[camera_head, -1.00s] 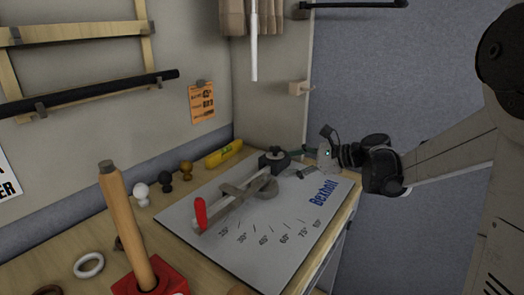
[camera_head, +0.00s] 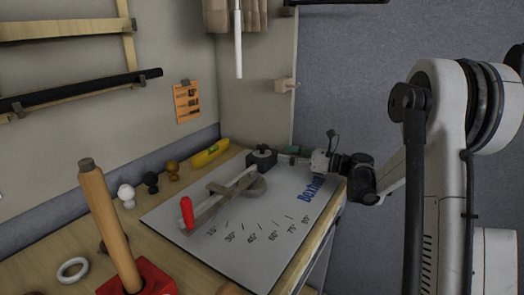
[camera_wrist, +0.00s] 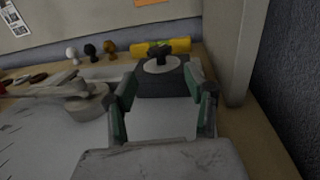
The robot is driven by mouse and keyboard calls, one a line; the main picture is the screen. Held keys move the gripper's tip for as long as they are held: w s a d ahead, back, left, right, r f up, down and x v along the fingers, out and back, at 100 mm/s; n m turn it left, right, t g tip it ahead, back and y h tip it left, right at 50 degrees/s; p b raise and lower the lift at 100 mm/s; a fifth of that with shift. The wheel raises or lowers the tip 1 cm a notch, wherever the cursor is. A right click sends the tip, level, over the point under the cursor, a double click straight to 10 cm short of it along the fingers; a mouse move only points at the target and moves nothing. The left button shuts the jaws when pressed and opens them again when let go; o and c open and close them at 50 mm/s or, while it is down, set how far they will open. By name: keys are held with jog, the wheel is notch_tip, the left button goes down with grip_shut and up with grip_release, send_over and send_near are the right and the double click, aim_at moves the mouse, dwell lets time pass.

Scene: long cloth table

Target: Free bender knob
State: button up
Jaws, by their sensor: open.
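The bender sits on a grey angle-marked plate (camera_head: 250,230). It has a lever with a red grip (camera_head: 187,213) and a round grey hub (camera_head: 255,187). A dark block with a black knob on top (camera_head: 262,152) stands at the plate's back edge. In the wrist view the black knob (camera_wrist: 158,53) sits on a pale disc above the dark block (camera_wrist: 165,78). My gripper (camera_wrist: 163,110) is open, with its green-padded fingers to the left and right of the block in the picture. It looks empty. In the head view my gripper (camera_head: 298,155) is to the right of the knob.
A yellow level (camera_head: 210,153) lies against the wall behind the bender. Small white, black and brown knobs (camera_head: 150,182) stand left of it. A wooden post in a red base (camera_head: 107,225) stands at front left. A wall panel (camera_wrist: 232,50) rises close on the right.

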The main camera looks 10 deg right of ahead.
aim_at(262, 148)
jog(key=b+x, duration=0.1)
jog(key=x, duration=0.8)
jog(key=shift+w+a, duration=0.15)
jog(key=shift+a, duration=0.1)
grip_shut()
